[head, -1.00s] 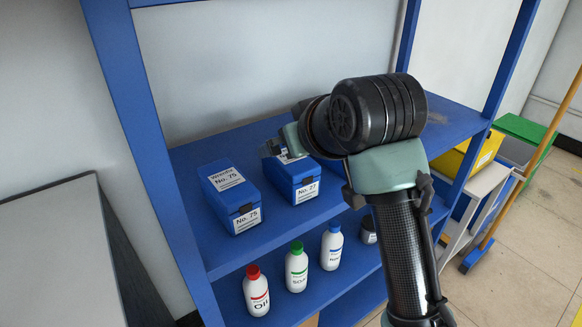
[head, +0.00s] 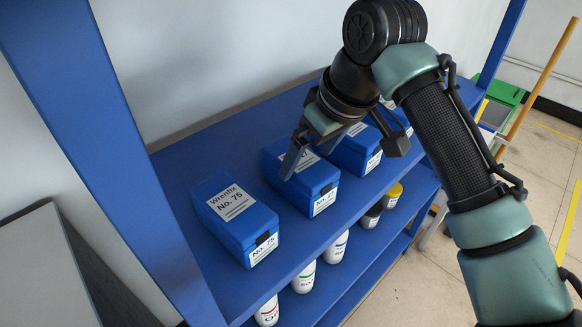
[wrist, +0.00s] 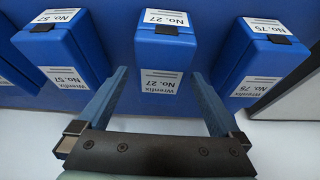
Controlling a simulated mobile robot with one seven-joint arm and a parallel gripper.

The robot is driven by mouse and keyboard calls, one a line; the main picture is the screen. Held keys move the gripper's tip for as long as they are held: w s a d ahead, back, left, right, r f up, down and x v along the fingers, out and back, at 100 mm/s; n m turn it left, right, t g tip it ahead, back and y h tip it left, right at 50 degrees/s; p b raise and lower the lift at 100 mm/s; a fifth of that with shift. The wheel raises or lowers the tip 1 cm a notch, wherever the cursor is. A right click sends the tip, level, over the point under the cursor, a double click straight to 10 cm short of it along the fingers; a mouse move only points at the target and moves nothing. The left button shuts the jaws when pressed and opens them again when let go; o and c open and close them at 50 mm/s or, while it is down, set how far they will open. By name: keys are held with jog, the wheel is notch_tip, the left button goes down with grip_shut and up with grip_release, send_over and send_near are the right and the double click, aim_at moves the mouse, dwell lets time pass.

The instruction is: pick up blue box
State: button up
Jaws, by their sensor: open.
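Several blue boxes with white labels stand in a row on the shelf. Box No. 75 (head: 235,225) is at the left, box No. 27 (head: 318,186) beside it, and another blue box (head: 357,152) to its right. My gripper (head: 342,163) is open and empty, above and around the No. 27 box area. In the wrist view, box No. 27 (wrist: 164,52) lies between the open fingers (wrist: 158,76). Box No. 57 (wrist: 65,48) is at the left there and box No. 75 (wrist: 262,52) at the right. My arm partly hides the boxes farther right in the head view.
The blue shelf (head: 190,172) has an upright post (head: 115,130) at the left. White bottles (head: 304,276) and jars with yellow and black lids (head: 392,194) stand on the lower shelf. A grey table (head: 35,265) is at the far left. Gaps between boxes are narrow.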

jog(key=x, duration=0.5)
jog(key=shift+w+a+f, duration=0.1)
jog(key=shift+a+f, duration=0.1)
jog(key=shift+f, duration=0.15)
jog(key=shift+r, duration=0.1)
grip_shut()
